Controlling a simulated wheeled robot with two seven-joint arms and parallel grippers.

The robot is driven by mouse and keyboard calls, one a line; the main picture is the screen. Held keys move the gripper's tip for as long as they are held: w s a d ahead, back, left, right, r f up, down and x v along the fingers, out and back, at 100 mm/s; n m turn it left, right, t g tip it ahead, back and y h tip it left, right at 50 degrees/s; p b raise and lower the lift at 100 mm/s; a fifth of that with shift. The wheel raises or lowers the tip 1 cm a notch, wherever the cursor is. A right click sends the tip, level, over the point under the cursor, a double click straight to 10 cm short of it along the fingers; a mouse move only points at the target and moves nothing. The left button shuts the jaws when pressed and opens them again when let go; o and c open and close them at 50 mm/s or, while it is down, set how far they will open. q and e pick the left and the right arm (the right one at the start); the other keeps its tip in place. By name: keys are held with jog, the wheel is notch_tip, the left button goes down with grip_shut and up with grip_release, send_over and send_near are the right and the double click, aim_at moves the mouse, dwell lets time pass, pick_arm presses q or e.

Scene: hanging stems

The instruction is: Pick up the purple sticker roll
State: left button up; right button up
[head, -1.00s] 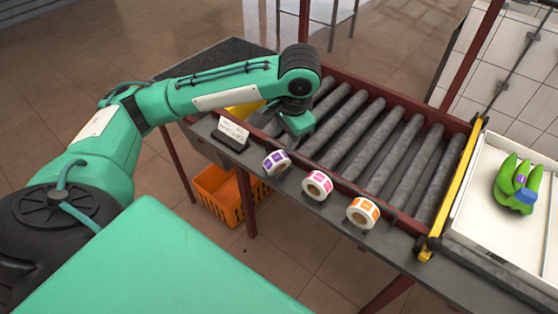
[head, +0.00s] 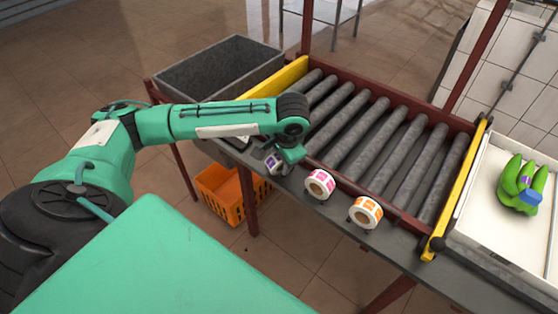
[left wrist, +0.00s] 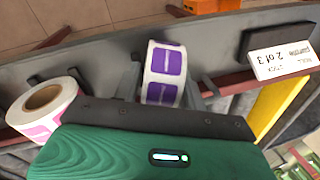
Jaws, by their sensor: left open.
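The purple sticker roll (head: 271,162) is a white roll with purple labels on the grey ledge in front of the rollers, partly hidden by my left gripper (head: 283,161). In the left wrist view the purple roll (left wrist: 165,72) shows upright, labels facing the camera, between the dark fingers of my left gripper (left wrist: 168,88). The gripper is open, one finger on each side; I cannot tell whether either touches it. My right gripper is not in view.
A pink sticker roll (head: 319,184) and an orange sticker roll (head: 365,212) stand along the ledge. The pink one (left wrist: 45,108) is close beside the gripper. A label card (left wrist: 282,58) stands on the other side. A white tray (head: 471,215) holds green bananas (head: 512,190).

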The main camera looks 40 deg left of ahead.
pick_arm(q)
jog(key=c, duration=0.9)
jog(key=shift+o, duration=0.2)
